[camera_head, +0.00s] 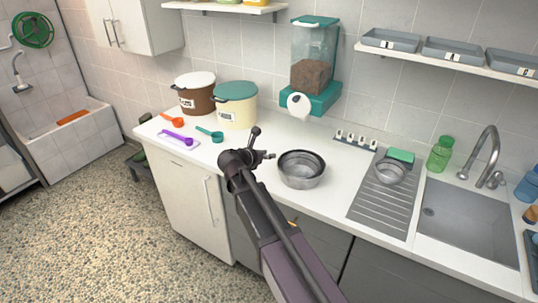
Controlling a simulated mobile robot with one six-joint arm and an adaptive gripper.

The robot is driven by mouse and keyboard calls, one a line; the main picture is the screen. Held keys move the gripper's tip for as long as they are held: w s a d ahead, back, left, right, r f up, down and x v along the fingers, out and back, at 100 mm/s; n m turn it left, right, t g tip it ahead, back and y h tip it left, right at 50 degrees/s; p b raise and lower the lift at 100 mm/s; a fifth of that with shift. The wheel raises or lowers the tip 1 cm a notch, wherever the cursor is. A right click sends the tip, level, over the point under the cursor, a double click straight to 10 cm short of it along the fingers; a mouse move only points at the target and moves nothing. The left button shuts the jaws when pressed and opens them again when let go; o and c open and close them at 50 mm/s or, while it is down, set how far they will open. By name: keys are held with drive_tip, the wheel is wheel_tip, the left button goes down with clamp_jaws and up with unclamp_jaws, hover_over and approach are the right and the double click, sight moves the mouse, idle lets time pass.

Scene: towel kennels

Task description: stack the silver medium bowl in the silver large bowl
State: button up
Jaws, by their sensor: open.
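A large silver bowl (302,182) stands upright on the white counter in the middle of the view. An inner ring shows inside it; I cannot tell whether this is a nested bowl or its own inner wall. A smaller silver bowl (390,174), which looks like the medium one, sits on the grey ribbed drainboard to the right. My gripper (265,143) is open, with nothing seen between its fingers. It is just left of the large bowl, apart from it in the picture, and above the counter.
The drainboard (372,208) adjoins the sink (465,222) with its tap (490,155). A green sponge (401,155) and green bottle (440,153) stand behind. Two lidded bins (238,110) (195,97) and scoops (211,134) are at left. A food dispenser (313,65) hangs behind.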

drive_tip(key=s+d+f+m+g+y, duration=0.2)
drive_tip(key=s+d+f+m+g, duration=0.1)
drive_tip(key=s+d+f+m, duration=0.25)
drive_tip(key=s+d+f+m+g+y, duration=0.1)
drive_tip(key=s+d+f+m+g, duration=0.2)
drive_tip(key=s+m, duration=0.4)
drive_tip(key=s+d+f+m+g+y, duration=0.1)
drive_tip(key=s+m+y, duration=0.2)
drive_tip(key=s+m, duration=0.3)
drive_tip(key=s+d+f+m+g+y, duration=0.1)
drive_tip(key=s+f+m+g+y, duration=0.1)
drive_tip(key=s+m, duration=0.4)
drive_tip(key=m+y, duration=0.1)
drive_tip(key=m, duration=0.2)
drive_tip(key=shift+s+d, duration=0.25)
drive_tip(key=shift+d, duration=0.15)
drive_tip(key=shift+r+m, duration=0.1)
drive_tip(key=shift+m, duration=0.15)
drive_tip(key=shift+r+p, duration=0.2)
drive_tip(key=shift+p, duration=0.1)
